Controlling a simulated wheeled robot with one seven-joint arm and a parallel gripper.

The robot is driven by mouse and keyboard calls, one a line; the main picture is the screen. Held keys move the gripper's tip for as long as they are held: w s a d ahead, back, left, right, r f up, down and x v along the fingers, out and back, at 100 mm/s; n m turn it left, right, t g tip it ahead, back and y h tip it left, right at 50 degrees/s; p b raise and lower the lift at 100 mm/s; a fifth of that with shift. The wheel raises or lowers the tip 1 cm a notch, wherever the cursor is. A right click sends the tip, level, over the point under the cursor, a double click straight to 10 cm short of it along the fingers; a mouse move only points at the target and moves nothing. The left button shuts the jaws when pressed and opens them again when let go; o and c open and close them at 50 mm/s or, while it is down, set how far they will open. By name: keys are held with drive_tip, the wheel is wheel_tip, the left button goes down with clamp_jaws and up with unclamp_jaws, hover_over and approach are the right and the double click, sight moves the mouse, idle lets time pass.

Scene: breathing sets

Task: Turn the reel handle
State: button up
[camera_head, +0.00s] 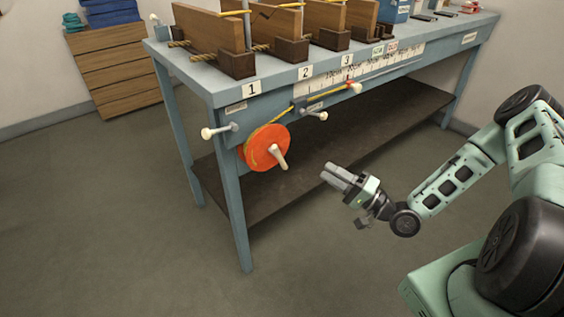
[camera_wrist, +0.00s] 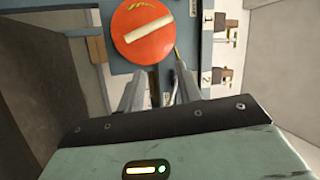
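The orange-red reel (camera_head: 265,147) is mounted on the front of the blue workbench, below the number 1 label. Its pale handle (camera_head: 278,156) sticks out from the reel's face and slants downward. In the wrist view the reel (camera_wrist: 128,30) is at the top centre, with the handle (camera_wrist: 147,34) as a pale bar across its face. My gripper (camera_head: 331,174) is right of the reel and slightly lower, apart from it. In the wrist view its two fingers (camera_wrist: 156,88) stand apart with nothing between them, pointing toward the reel. The gripper is open and empty.
The blue workbench (camera_head: 222,92) carries wooden boards and blocks on top, with a dark lower shelf (camera_head: 330,150). A white-ended peg (camera_head: 207,133) sticks out left of the reel, another (camera_head: 322,116) to its right. A yellow cord (camera_head: 290,108) runs from the reel. Floor in front is clear.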

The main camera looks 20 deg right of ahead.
drive_tip(key=w+d+r+n+g+y+b, duration=0.15)
drive_tip(key=n+g, duration=0.35)
drive_tip(key=n, duration=0.6)
drive_tip(key=w+d+r+n+g+y+b, duration=0.1)
drive_tip(key=w+d+r+n+g+y, duration=0.15)
drive_tip(key=n+g, duration=0.6)
drive_tip(key=n+t+b, duration=0.1)
drive_tip(key=n+t, duration=0.1)
drive_tip(key=n, duration=0.4)
approach(277, 151)
drive_tip(key=shift+m+g, duration=0.25)
drive_tip(key=x, duration=0.6)
drive_tip(key=w+f+x, duration=0.1)
drive_tip(key=x, duration=0.3)
drive_tip(key=shift+w+d, duration=0.15)
drive_tip(key=shift+d, duration=0.05)
clamp_jaws()
drive_tip(key=shift+r, duration=0.1)
